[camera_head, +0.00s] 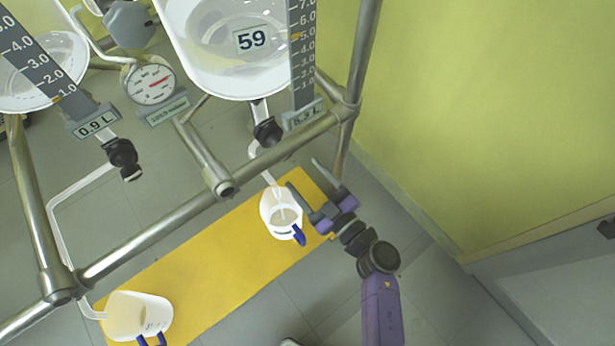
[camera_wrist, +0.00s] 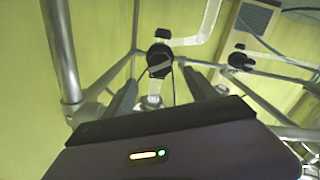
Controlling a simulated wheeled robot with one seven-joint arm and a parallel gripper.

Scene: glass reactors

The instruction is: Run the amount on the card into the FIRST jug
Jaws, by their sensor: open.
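My gripper (camera_head: 302,172) is open and empty, just right of the near jug (camera_head: 270,222) and below the right vessel's outlet. In the wrist view, the black outlet valve (camera_wrist: 160,58) shows ahead, between the two open fingers (camera_wrist: 158,82); no contact shows. In the head view, this valve (camera_head: 267,131) is under the clear vessel (camera_head: 222,75) marked 59. The white jug with a blue handle stands under its spout and seems to hold some liquid. A second jug (camera_head: 150,310) stands at the lower left. I cannot tell which is first. No amount card is readable.
A steel frame (camera_head: 160,229) crosses between the vessels and jugs. The left vessel (camera_head: 62,55) has its own black valve (camera_head: 122,152) and a plate (camera_head: 95,121) reading 0.9 L. A dial gauge (camera_head: 151,83) sits between. A yellow mat (camera_head: 215,260) lies under the jugs.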

